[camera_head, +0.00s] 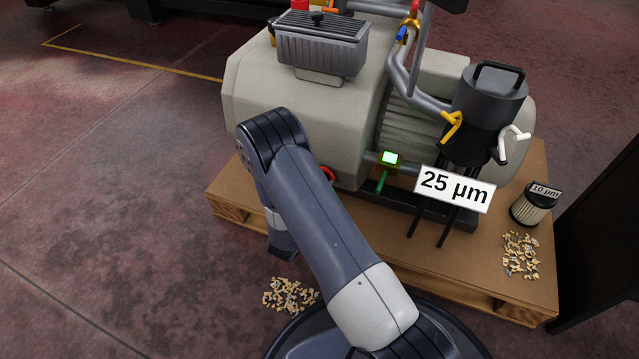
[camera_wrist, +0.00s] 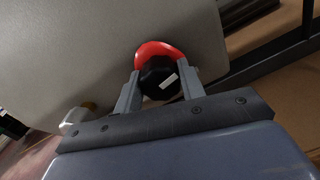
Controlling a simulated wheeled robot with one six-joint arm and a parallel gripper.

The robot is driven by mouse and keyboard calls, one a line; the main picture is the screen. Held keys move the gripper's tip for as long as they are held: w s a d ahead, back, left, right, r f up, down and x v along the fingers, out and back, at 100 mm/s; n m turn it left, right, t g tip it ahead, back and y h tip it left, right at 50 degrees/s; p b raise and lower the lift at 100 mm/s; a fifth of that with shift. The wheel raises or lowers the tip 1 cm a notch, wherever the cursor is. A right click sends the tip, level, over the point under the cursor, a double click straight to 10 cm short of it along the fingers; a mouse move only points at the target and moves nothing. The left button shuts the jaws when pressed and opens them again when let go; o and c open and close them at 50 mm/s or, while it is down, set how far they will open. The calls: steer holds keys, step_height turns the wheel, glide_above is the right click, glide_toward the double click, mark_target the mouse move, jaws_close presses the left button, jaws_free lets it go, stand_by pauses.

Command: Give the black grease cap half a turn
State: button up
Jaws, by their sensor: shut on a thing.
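The black grease cap (camera_wrist: 158,78) is in the wrist view, a faceted black knob with a white mark on its face. It sits in front of a red ring (camera_wrist: 158,50) on the grey machine housing (camera_wrist: 75,45). My gripper (camera_wrist: 160,84) has one finger on each side of the cap and is shut on it. The white mark is slanted, rising to the right. In the head view the red ring (camera_head: 328,174) shows only partly beside my arm.
The machine stands on a wooden pallet (camera_head: 480,262). A black canister (camera_head: 488,100) with yellow and white clamps and a "25 µm" label (camera_head: 455,188) stands right. More chips (camera_head: 290,296) lie on the floor.

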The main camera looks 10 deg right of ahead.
steer(key=shift+m, duration=1.1)
steer(key=o, duration=1)
steer(key=p+v, duration=0.3)
steer(key=v, duration=0.7)
steer(key=shift+s+a, duration=0.25)
steer(key=shift+s, duration=0.1)
steer(key=b+x, duration=0.3)
steer(key=x, duration=0.8)
